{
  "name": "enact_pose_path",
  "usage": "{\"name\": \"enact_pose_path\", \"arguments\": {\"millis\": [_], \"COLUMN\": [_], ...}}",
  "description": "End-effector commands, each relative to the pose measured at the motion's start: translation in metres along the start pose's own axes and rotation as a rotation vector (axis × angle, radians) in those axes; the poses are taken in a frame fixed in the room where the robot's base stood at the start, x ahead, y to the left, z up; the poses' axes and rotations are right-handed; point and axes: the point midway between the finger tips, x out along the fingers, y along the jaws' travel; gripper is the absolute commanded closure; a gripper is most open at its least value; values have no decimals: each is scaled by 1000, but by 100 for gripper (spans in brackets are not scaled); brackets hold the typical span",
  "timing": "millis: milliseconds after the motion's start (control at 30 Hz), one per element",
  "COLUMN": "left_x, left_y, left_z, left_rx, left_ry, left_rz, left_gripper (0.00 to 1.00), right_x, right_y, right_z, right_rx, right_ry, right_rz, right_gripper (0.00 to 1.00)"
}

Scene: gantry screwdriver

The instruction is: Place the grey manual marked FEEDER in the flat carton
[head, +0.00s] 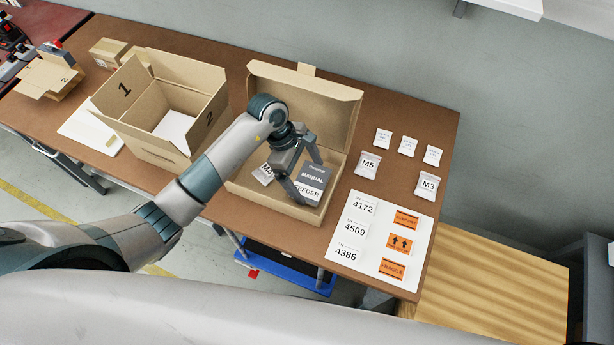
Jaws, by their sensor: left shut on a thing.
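The grey manual (314,176) marked FEEDER is in or just above the flat carton (308,213), towards its right side. I cannot tell whether it touches the carton floor. The carton's lid stands open at the back. My left gripper (306,184) is over the carton, shut on the manual, with its fingers at the manual's left and upper edges. A small packet marked M4 (264,174) lies in the carton to the left of the manual. My left arm hides part of the carton's left side. My right gripper is not in view.
A taller open box (158,152) marked 1 and 2 stands left of the flat carton. Packets M5 (367,165) and M3 (428,184), with several smaller packets, lie to the right. A white label sheet (372,262) lies near the table's front right edge.

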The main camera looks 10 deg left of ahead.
Motion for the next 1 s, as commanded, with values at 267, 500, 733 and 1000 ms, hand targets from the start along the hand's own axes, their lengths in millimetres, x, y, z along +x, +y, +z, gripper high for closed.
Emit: {"name": "enact_pose_path", "arguments": {"millis": [267,500,733,1000], "left_x": [16,17,18,15], "left_y": [0,0,0,0], "left_z": [-6,-7,-8,-6], "left_rx": [1,1,1,1], "left_ry": [-1,0,0,-1], "left_rz": [1,1,1,0], "left_gripper": [32,32,0,0], "right_x": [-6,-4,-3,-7], "right_y": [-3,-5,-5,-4], "right_z": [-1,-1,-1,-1], "right_rx": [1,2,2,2], "right_ry": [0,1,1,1], "right_rz": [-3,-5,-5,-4], "right_gripper": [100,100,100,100]}}
